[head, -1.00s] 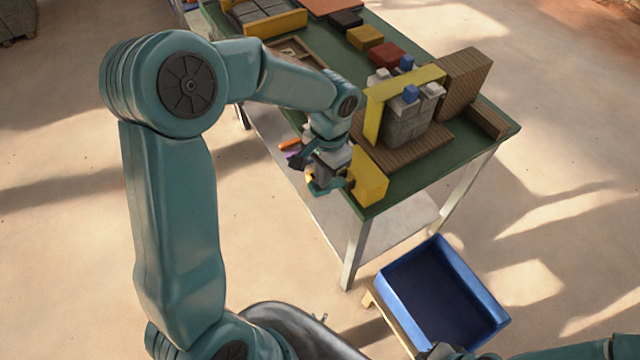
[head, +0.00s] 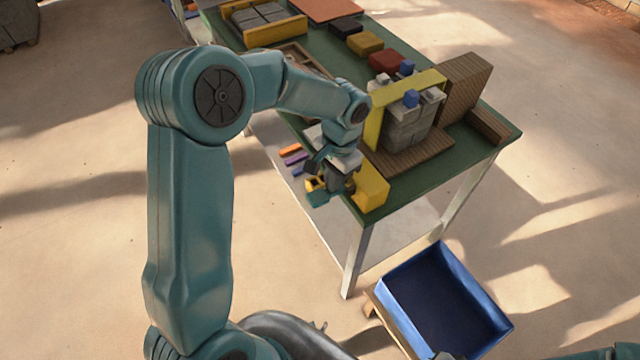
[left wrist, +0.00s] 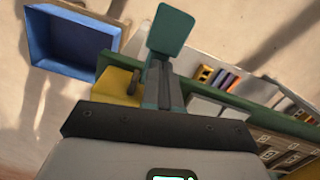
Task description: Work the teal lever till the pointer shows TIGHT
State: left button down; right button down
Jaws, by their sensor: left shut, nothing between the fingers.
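My left gripper (head: 318,190) is shut and empty, beside the yellow block (head: 371,188) at the table's near corner. In the left wrist view, a teal bar with a flat, square end (left wrist: 170,32) reaches out past the dark gripper body. I cannot tell how much of it is lever and how much is finger. The yellow block (left wrist: 112,88) shows there too, with a small dark peg beside the bar. The pointer and its TIGHT mark cannot be made out. Only a sliver of my right gripper (head: 446,355) shows at the bottom edge.
Grey blocks (head: 405,128) stand on a brown base under a yellow bar (head: 420,82) on the green table. A blue bin (head: 440,300) stands on the floor in front. Coloured bars (head: 291,157) lie left of my gripper. The floor at left is open.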

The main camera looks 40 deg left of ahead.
pick_arm(q)
jog(key=shift+w+f, duration=0.15)
jog(key=shift+w, duration=0.05)
notch_tip(320, 180, up, 16)
jog(key=w+p, duration=0.1)
jog(key=shift+w+d+r, duration=0.15)
jog(key=shift+w+r, duration=0.05)
jog(key=shift+w, duration=0.05)
dwell(0.3)
